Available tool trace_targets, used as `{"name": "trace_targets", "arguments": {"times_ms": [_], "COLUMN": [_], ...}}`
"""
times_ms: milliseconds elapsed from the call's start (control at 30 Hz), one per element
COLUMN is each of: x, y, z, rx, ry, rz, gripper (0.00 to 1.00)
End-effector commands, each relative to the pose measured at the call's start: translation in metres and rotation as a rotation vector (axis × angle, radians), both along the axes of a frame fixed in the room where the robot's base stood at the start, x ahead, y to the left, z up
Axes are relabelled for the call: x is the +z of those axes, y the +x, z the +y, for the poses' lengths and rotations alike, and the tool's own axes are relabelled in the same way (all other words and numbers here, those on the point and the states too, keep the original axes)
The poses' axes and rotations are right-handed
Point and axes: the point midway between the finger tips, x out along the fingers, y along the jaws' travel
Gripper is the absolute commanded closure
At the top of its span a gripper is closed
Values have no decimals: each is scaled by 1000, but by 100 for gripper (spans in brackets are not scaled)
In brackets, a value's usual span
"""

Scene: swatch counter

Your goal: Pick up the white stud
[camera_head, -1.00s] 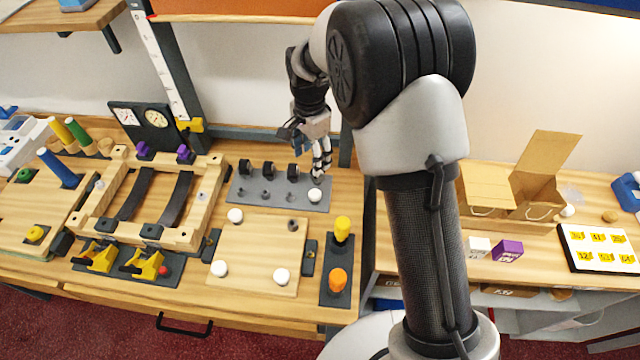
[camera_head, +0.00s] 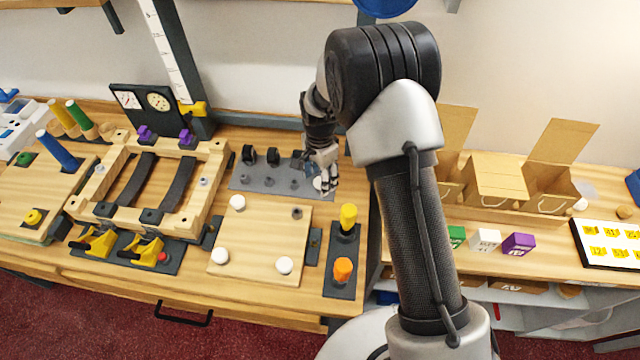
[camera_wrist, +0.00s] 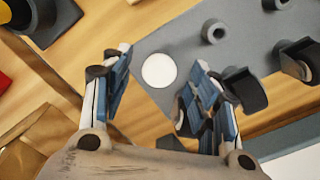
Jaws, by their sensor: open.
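A round white stud (camera_wrist: 159,70) stands at one end of the grey plate (camera_wrist: 185,35), between my open fingers in the wrist view. In the head view the stud (camera_head: 318,184) is partly hidden behind my gripper (camera_head: 326,182). My gripper also shows in the wrist view (camera_wrist: 160,60), with blue-padded fingers apart on either side of the stud and nothing visibly held. Three other white studs sit on the square wooden board (camera_head: 258,235): back left (camera_head: 237,202), front left (camera_head: 220,256) and front right (camera_head: 285,265).
Black clips (camera_head: 249,153) and small grey pegs (camera_head: 268,181) stand on the grey plate; one black clip (camera_wrist: 243,88) is close beside my right finger. Yellow (camera_head: 348,218) and orange (camera_head: 342,268) knobs stand at the front right. A wooden frame (camera_head: 205,190) is at left.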

Motion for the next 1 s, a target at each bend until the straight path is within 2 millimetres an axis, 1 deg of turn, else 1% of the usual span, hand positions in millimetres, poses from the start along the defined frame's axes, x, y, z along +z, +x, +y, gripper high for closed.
{"name": "trace_targets", "arguments": {"times_ms": [33,133,200,367,467,933,1000], "x": [-12,-24,-26,-25,-25,-25,-25], "y": [-2,-1,0,0,0,0,0], "z": [-1,-1,-1,-1,-1,-1,-1], "rx": [0,0,0,0,0,0,0], "ry": [0,0,0,1,1,0,0], "rz": [2,2,0,-1,-1,0,0], "gripper": [45,45,45,45,51,82,83]}}
